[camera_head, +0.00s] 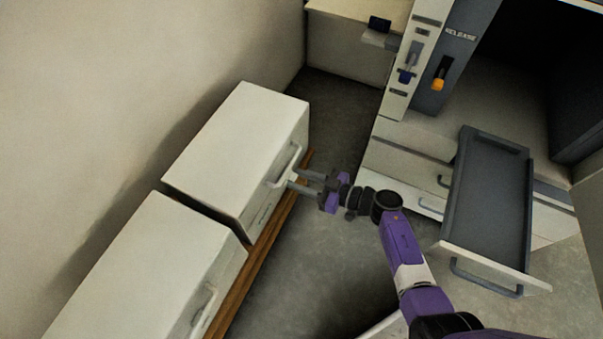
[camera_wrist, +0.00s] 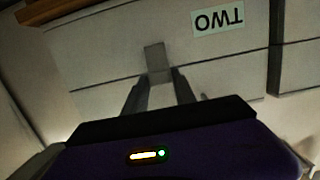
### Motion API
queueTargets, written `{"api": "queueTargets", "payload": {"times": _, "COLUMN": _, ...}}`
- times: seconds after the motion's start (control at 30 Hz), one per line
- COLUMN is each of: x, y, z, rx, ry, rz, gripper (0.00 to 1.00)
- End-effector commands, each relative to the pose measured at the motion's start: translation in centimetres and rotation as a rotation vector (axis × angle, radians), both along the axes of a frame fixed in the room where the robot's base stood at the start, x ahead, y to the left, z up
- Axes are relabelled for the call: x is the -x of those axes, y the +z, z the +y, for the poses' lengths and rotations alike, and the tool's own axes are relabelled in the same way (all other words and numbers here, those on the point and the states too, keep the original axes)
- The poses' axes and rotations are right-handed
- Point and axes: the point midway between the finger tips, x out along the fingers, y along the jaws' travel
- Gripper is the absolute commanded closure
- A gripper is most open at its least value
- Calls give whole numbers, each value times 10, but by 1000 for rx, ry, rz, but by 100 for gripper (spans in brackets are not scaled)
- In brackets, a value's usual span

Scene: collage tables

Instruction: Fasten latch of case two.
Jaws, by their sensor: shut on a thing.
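Case two (camera_head: 240,140) is a white box on the wooden ledge, the farther of two cases in the head view. Its front shows in the wrist view with an upside-down TWO label (camera_wrist: 218,20). A grey latch (camera_wrist: 154,56) sits across the seam on that front. My gripper (camera_wrist: 160,80) is shut on the latch, its fingertips at the latch's near end. In the head view my gripper (camera_head: 294,180) reaches in from the right, by the pale handle (camera_head: 287,165). The latch cannot be told apart there, and whether it is seated is unclear.
A second white case (camera_head: 140,275) stands close beside case two, with a narrow gap. Both rest on a wooden ledge (camera_head: 255,262) along the wall. At right, a cabinet has a pulled-out grey drawer (camera_head: 488,200). Grey floor (camera_head: 305,275) lies open between.

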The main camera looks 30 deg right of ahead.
Motion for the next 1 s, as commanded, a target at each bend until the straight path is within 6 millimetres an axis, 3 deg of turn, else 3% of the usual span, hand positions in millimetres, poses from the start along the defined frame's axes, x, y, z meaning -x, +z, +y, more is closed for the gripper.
{"api": "queueTargets", "payload": {"times": 0.03, "x": -2, "y": 8, "z": 1, "rx": 9, "ry": -1, "rz": 13, "gripper": 100}}
{"api": "queueTargets", "payload": {"times": 1.0, "x": -15, "y": 17, "z": 10, "rx": 191, "ry": -2, "rz": 261, "gripper": 100}}
